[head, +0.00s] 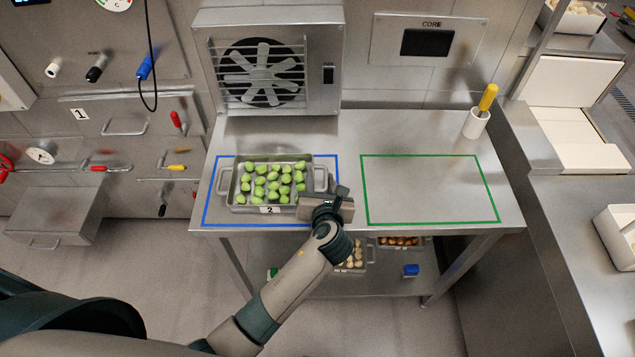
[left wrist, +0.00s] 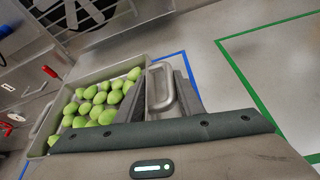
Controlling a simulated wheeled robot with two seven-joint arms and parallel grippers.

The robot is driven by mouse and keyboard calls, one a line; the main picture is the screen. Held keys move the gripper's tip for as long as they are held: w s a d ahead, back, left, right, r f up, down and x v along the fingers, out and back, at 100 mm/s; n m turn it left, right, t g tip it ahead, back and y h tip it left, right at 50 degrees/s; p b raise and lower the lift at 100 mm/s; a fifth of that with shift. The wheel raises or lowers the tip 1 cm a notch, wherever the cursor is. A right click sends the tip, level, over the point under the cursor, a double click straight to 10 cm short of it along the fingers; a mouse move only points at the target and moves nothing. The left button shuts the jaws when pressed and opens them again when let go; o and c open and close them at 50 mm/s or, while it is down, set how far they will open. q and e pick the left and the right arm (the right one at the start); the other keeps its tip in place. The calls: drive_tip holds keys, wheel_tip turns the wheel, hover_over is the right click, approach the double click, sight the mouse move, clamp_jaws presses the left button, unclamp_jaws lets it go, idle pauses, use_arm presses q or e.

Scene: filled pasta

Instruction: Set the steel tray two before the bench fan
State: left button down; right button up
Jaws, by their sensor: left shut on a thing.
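The steel tray two (head: 232,201) bears a "2" label on its front and holds several green filled pasta pieces. It sits flat on the steel bench inside the blue outline (head: 208,218), in front of the bench fan (head: 262,75). My left gripper (head: 323,192) is shut on the tray's right handle. In the left wrist view the tray (left wrist: 52,110) lies at the left, and its handle (left wrist: 160,85) stands between the fingers of my gripper. The fingertips are partly hidden. My right gripper is not in view.
A green outline (head: 430,222) on the bench's right half is empty. A white cup (head: 475,124) with a yellow-handled tool stands at the back right. The lower shelf holds trays of pasta (head: 400,242) and a blue item (head: 411,270). A counter (head: 570,250) runs along the right.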

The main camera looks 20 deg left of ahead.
use_arm(q)
drive_tip(key=shift+d, duration=0.1)
drive_tip(key=c, duration=1.2)
unclamp_jaws()
drive_tip(key=shift+s, duration=0.1)
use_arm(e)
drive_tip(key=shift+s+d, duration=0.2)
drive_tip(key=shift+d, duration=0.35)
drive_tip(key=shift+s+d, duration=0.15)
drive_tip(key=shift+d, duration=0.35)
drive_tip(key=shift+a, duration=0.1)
use_arm(q)
drive_tip(key=shift+s+d+r, duration=0.1)
drive_tip(key=shift+s, duration=0.2)
drive_tip(key=b+v, duration=0.1)
drive_tip(key=v, duration=0.9)
drive_tip(key=shift+b, duration=0.3)
drive_tip(key=shift+s+d+r, duration=0.2)
drive_tip(key=shift+s+r, duration=0.05)
drive_tip(key=shift+s, duration=0.35)
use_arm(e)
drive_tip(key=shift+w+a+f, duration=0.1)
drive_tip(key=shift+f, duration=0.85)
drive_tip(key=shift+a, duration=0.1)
